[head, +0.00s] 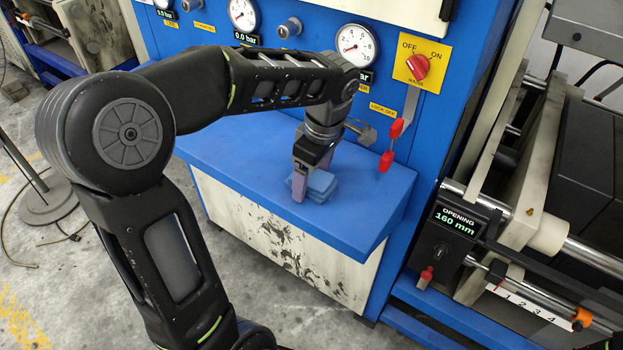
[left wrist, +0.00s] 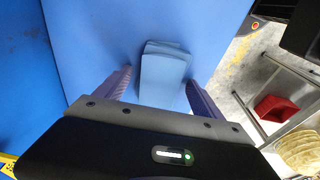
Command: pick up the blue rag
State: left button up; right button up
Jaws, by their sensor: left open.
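The blue rag (head: 320,186) is a small folded stack lying on the blue shelf (head: 240,150) of the press cabinet. My left gripper (head: 311,184) points down at the rag, with one finger visible in front of its left side. In the left wrist view, the rag (left wrist: 164,75) lies between the two spread fingers of my left gripper (left wrist: 160,90). The gripper is open, with a gap visible on each side of the rag. The far finger is mostly hidden in the head view. My right gripper is not in view.
The press (head: 500,200) with rods is at the right. A red container (left wrist: 276,108) shows beyond the shelf in the left wrist view.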

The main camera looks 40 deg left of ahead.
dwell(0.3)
pick_arm(q)
jog(key=c, duration=1.5)
